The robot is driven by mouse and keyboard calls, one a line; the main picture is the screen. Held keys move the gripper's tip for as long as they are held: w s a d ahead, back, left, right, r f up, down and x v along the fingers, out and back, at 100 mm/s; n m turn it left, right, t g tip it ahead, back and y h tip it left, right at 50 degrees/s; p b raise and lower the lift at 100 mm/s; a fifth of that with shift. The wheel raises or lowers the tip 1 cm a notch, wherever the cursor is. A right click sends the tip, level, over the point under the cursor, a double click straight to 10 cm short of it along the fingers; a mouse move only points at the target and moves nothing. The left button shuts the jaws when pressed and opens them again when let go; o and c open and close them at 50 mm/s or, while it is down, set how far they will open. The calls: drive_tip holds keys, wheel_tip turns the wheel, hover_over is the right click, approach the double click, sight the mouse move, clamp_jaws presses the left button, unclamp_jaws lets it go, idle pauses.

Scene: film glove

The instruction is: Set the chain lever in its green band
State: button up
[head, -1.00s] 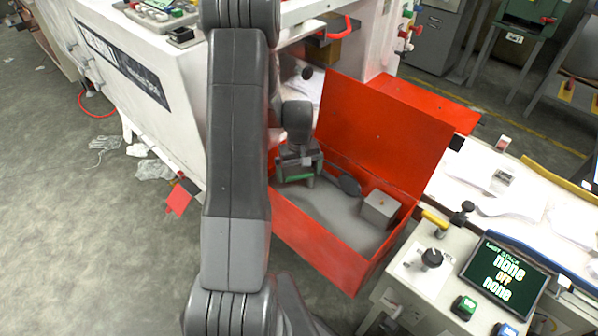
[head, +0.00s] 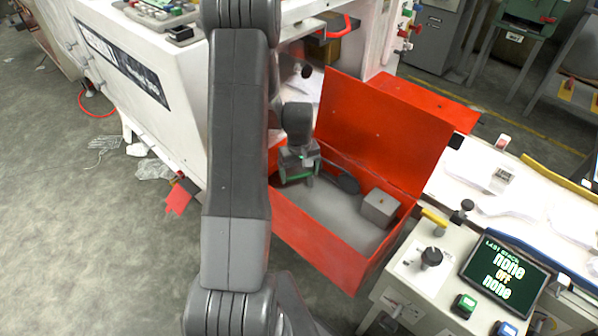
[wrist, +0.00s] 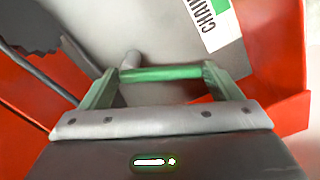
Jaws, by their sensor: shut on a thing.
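My gripper (head: 297,180) reaches down inside the open red box in the head view. In the wrist view its green fingers (wrist: 165,85) frame a green crossbar and are shut on the chain lever. A pale grey rounded rod, which I take as the lever (wrist: 131,61), shows just beyond the crossbar, left of centre; the rest is hidden by the gripper. A white label (wrist: 212,22) reading "CHAIN", partly cut off, lies at the upper right of the wrist view. The green band (wrist: 220,5) is on this label, at the top edge. I cannot tell exactly where the lever points.
The red box (head: 330,250) has high walls and a raised lid (head: 385,130). Inside, a dark toothed disc (head: 347,184) on a thin rod and a grey block (head: 379,207) stand to the right of my gripper. A console with a screen (head: 503,275) stands right of the box.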

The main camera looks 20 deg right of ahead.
drive_tip(key=n, duration=0.1)
drive_tip(key=s+n+b, duration=0.1)
drive_tip(key=n, duration=0.1)
drive_tip(key=shift+d, duration=0.1)
drive_tip(key=shift+s+d+n+b, duration=0.1)
drive_tip(key=shift+s+n+b, duration=0.15)
drive_tip(key=shift+n, duration=0.35)
drive_tip(key=shift+s+d+n+b, duration=0.1)
drive_tip(key=shift+n+b, duration=0.25)
drive_tip(key=shift+n, duration=0.25)
drive_tip(key=o, duration=1.3)
drive_tip(key=shift+c, duration=0.2)
wheel_tip(320, 180, up, 14)
drive_tip(key=shift+p, duration=0.3)
drive_tip(key=shift+f, duration=0.1)
